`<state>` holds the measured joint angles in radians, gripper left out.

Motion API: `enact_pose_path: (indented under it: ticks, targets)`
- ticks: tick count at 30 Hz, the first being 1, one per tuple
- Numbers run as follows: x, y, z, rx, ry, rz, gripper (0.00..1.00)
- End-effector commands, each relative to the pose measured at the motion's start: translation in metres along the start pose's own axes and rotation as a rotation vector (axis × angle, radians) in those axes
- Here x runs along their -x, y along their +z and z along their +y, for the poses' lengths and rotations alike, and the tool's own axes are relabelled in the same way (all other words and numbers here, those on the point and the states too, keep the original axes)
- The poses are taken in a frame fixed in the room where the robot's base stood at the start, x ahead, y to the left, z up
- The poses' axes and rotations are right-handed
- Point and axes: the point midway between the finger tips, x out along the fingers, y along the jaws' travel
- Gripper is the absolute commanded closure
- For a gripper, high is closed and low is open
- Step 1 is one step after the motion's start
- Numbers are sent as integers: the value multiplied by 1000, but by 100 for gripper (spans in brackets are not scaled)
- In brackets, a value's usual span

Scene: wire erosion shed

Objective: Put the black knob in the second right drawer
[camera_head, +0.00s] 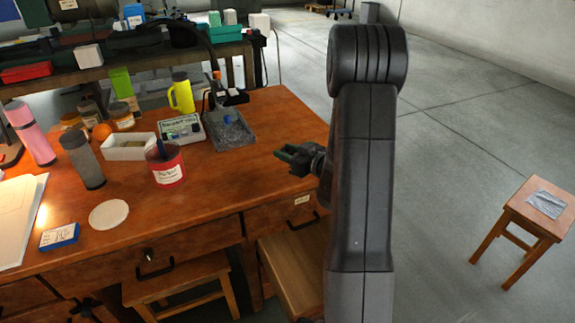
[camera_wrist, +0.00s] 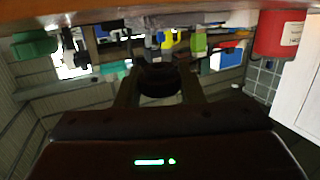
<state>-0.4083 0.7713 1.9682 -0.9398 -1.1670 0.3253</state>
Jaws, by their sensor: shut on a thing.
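My gripper (camera_head: 298,160) is just over the right edge of the wooden desk, partly hidden behind my own arm. In the wrist view my gripper (camera_wrist: 158,90) is shut on the black knob (camera_wrist: 160,79), a dark round piece between the two fingers. The knob cannot be made out clearly in the head view. The desk's upper right drawer (camera_head: 275,216) is shut, with a small label and a dark handle. Below it, what looks like the second right drawer (camera_head: 292,268) is pulled out, showing pale wood; my arm hides its right part.
The desk (camera_head: 255,170) holds a red tin (camera_head: 167,167), a grey tray (camera_head: 232,138), a yellow jug (camera_head: 181,95) and bottles. A stool (camera_head: 180,285) stands under the desk. Another stool (camera_head: 525,205) stands at the right, with open floor between.

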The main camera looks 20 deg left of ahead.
Motion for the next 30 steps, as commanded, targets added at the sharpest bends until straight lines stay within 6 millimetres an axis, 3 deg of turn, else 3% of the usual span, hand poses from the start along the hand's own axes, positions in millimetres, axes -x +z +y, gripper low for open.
enact_pose_path:
  ticks: [3, 9, 28, 29, 30]
  targets:
    - [-4, 24, 0, -4, 0, -4, 87]
    - [-5, 35, 0, 0, 0, 0, 87]
    - [-7, 46, 0, 0, 1, 0, 87]
    - [-7, 44, 0, 0, 1, 0, 59]
    - [-7, 44, 0, 0, 1, 0, 51]
